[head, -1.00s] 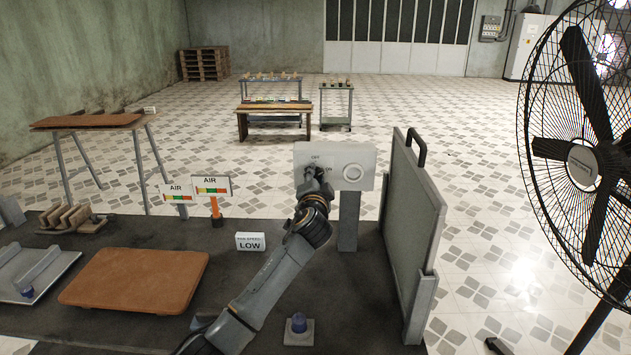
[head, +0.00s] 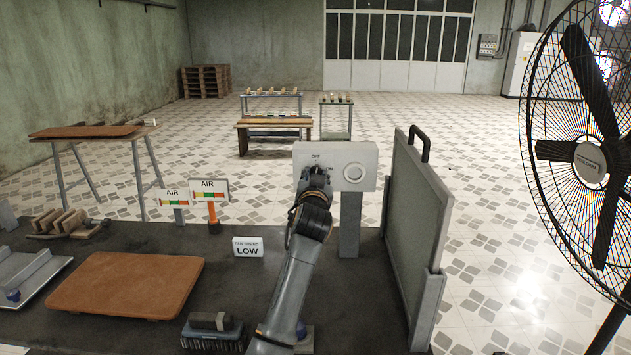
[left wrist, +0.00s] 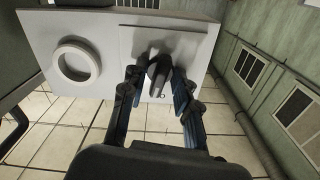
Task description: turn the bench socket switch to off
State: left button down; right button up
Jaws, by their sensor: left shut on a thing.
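The pale grey bench socket box (head: 342,151) stands on a grey post at the back of the dark bench. It has a round white socket (head: 354,173) on its right half and small lettering on its left half. My left gripper (head: 316,174) is at the left half and covers the switch in the head view. In the left wrist view, the dark switch handle (left wrist: 158,82) lies between the fingers of my left gripper (left wrist: 160,84), which is shut on it. The round socket (left wrist: 76,62) shows at left there. Which setting the switch points to I cannot tell. My right gripper is not in view.
A tall grey panel (head: 412,230) with a black handle stands right of the box. A large fan (head: 590,150) is at far right. A LOW sign (head: 248,247), a brown board (head: 130,284) and a brush (head: 213,334) are on the bench.

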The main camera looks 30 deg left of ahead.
pick_arm(q)
jog(key=shift+f+n, duration=0.15)
jog(key=shift+n, duration=0.75)
jog(key=c, duration=1.4)
grip_release()
jog(key=shift+o, duration=0.2)
jog(key=p+v, duration=0.2)
jog(key=v, duration=0.5)
